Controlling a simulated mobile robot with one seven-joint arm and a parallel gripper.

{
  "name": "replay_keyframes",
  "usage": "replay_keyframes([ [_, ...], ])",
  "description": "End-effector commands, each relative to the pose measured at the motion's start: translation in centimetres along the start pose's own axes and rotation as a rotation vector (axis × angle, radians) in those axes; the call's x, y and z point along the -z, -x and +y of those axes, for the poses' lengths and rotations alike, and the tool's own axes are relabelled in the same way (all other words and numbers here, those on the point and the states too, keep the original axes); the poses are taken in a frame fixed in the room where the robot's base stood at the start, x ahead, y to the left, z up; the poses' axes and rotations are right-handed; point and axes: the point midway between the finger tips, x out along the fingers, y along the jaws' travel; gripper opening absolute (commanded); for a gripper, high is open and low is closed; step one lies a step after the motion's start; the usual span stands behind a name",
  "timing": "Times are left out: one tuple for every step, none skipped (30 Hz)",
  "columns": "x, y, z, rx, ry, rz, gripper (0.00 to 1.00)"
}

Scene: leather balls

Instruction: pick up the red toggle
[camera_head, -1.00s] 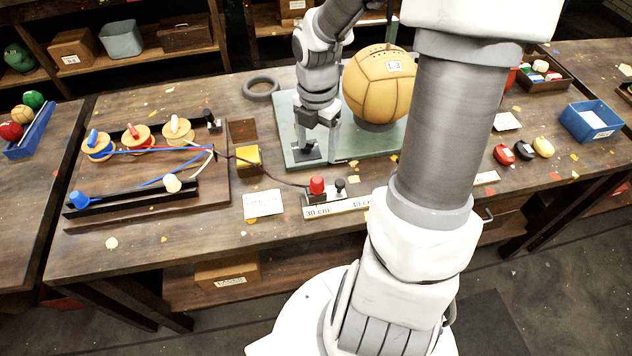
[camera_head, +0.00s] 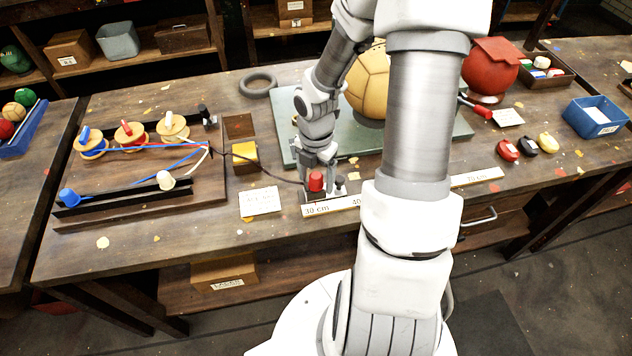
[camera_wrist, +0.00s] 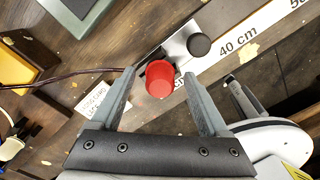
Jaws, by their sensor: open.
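In the wrist view the red toggle (camera_wrist: 160,79) lies between and just ahead of my two open fingers, with clear space to each side. My gripper (camera_wrist: 160,92) is open and empty. In the head view my gripper (camera_head: 317,172) is directly behind and over the toggle, and its fingertips are partly hidden there.
A black knob (camera_wrist: 199,45) on a metal plate stands beside the toggle. A ruler strip (camera_head: 332,207) runs along the front edge. A tan ball (camera_head: 370,85) on the green mat (camera_head: 440,128) stands behind.

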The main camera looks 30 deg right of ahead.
Motion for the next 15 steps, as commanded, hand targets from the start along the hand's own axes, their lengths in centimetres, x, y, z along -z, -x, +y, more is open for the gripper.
replay_keyframes([
  [0.0, 0.01, 0.0, 0.0, 0.0, 0.0, 0.78],
  [0.0, 0.03, 0.0, 0.0, 0.0, 0.0, 0.78],
  [-0.01, 0.04, 0.0, 0.0, 0.0, 0.0, 0.78],
  [-0.01, 0.05, 0.0, 0.0, 0.0, 0.0, 0.78],
  [-0.01, 0.05, 0.0, 0.0, 0.0, 0.0, 0.78],
  [-0.01, 0.05, 0.0, 0.0, 0.0, 0.0, 0.71],
  [-0.01, 0.06, 0.0, 0.0, 0.0, 0.0, 0.66],
  [-0.01, 0.06, 0.0, 0.0, 0.0, 0.0, 0.6],
  [-0.01, 0.06, 0.0, 0.0, 0.0, 0.0, 0.53],
  [-0.02, 0.06, 0.0, 0.0, 0.0, 0.0, 0.48],
  [-0.02, 0.06, 0.0, 0.0, 0.0, 0.0, 0.42],
  [-0.02, 0.07, 0.0, 0.0, 0.0, 0.0, 0.35],
  [-0.02, 0.07, 0.0, 0.0, 0.0, 0.0, 0.3],
  [-0.02, 0.07, 0.0, 0.0, 0.0, 0.0, 0.24],
  [-0.02, 0.07, 0.0, 0.0, 0.0, 0.0, 0.17],
])
